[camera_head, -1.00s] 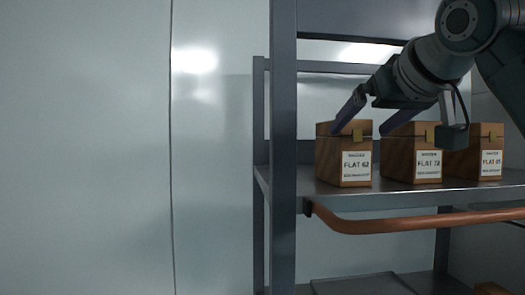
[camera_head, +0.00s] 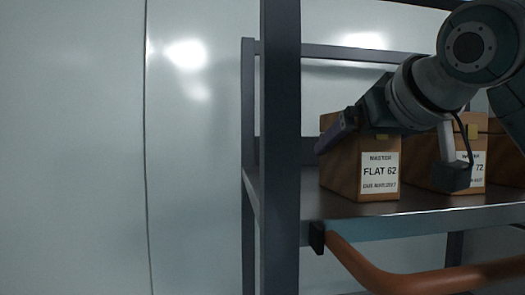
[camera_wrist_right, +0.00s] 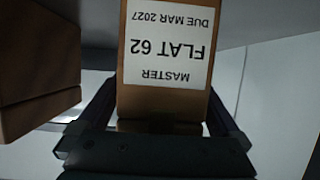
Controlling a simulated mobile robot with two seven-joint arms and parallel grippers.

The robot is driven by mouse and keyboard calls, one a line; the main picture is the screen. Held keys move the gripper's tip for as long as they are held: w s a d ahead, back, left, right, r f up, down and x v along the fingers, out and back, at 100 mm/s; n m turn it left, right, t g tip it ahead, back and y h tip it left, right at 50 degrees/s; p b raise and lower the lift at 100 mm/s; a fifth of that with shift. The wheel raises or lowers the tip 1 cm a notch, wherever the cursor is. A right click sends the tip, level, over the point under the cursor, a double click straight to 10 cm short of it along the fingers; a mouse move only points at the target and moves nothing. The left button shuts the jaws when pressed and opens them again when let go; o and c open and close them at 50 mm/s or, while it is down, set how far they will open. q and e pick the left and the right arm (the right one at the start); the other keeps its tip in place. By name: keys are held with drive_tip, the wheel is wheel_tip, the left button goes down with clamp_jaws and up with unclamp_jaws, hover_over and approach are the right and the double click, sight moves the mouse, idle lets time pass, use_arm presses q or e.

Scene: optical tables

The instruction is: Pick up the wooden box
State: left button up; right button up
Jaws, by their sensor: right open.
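A wooden box labelled FLAT 62 (camera_head: 346,172) stands upright on the rack shelf. In the wrist view the same box (camera_wrist_right: 160,98) shows upside down, with its label facing the camera. My right gripper (camera_head: 345,128) is at the upper part of this box. One finger shows along the box's left side in the head view; the other is hidden there. In the wrist view my right gripper (camera_wrist_right: 160,118) is open, with a finger on either side of the box. I cannot tell whether the fingers touch it. My left gripper is not in view.
A second wooden box, labelled 72 (camera_head: 423,168), stands close to the right, and part of another (camera_head: 505,160) shows beyond it. The shelf (camera_head: 300,205) has a grey upright post (camera_head: 280,150) at its front left. A copper-coloured rail (camera_head: 400,283) runs below the shelf edge.

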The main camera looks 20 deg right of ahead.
drive_tip(key=shift+r, duration=0.1)
clamp_jaws()
idle(0.6)
